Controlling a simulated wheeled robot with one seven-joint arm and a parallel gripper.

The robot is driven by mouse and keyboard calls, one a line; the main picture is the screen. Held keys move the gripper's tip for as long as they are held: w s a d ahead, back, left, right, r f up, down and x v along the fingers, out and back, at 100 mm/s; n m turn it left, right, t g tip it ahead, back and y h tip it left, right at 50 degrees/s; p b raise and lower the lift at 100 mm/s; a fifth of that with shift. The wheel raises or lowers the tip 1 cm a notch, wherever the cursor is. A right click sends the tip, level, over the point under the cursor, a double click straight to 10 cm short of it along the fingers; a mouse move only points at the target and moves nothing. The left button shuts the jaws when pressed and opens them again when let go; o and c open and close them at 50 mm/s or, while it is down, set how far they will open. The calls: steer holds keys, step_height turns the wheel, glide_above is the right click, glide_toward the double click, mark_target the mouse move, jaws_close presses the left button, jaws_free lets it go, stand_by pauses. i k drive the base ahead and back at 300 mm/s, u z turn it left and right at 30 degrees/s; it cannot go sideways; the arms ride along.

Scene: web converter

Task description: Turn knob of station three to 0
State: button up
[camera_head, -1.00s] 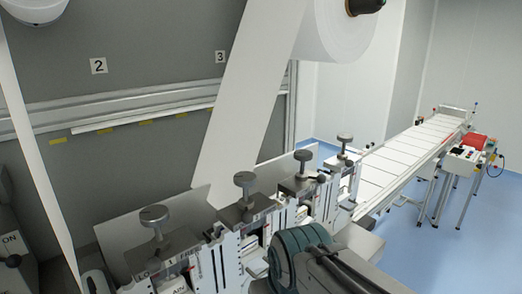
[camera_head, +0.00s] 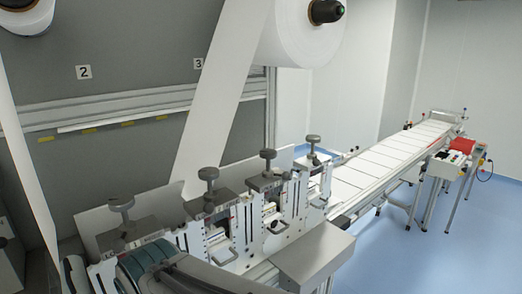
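A row of grey mushroom-shaped knobs stands on the converter's white stations. The nearest knob (camera_head: 121,203) is at the lower left, followed by a second knob (camera_head: 208,175), a third knob (camera_head: 267,155) and a farther knob (camera_head: 313,140). The knobs' settings are too small to read. A wall sign "3" (camera_head: 198,64) shows beside the hanging web; I cannot tell for sure which knob belongs to it. My arm, with a teal joint, is at the bottom left in front of the nearest station. My gripper is out of view.
A white web (camera_head: 222,90) hangs from a large roll (camera_head: 305,32) behind the stations. A grey box-like surface (camera_head: 312,258) juts out in front of them. A conveyor (camera_head: 375,165) runs to the back right, beside a control stand (camera_head: 452,160).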

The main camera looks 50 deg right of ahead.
mark_target(269, 154)
steer(key=k, duration=0.55)
steer(key=z, duration=0.95)
steer(key=i, duration=0.35)
